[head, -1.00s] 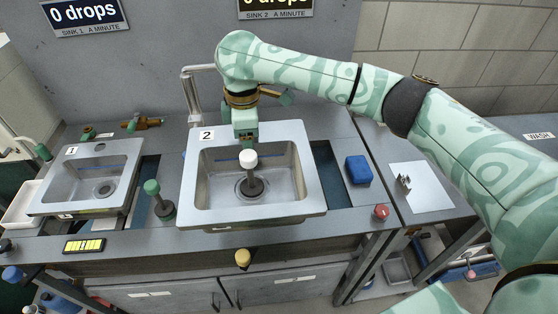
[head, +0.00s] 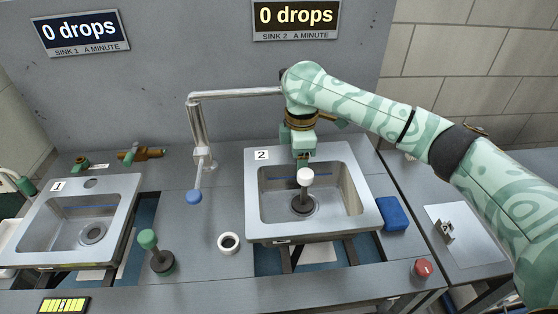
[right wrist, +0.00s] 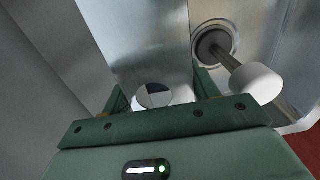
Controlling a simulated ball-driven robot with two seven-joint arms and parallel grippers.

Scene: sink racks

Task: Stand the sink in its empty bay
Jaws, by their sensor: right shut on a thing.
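Sink 2 (head: 352,232), a steel basin with a number 2 label, is held above the counter, over an opening with a blue floor (head: 318,256) that shows below its front edge. My right gripper (head: 303,152) is shut on its back rim; the rim plate (right wrist: 150,45) shows between the fingers (right wrist: 160,95) in the right wrist view. A white-knobbed plunger (head: 304,178) stands in the basin by the drain, and also shows in the wrist view (right wrist: 255,82). The sink partly hides the opening. My left gripper is not in view.
Sink 1 (head: 125,215) sits at the left. A green-knobbed plunger (head: 148,240), a white ring (head: 229,243) and a tap with a blue knob (head: 194,196) stand between the sinks. A blue sponge (head: 392,214) lies close to sink 2's right side. A red button (head: 422,268) is at front right.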

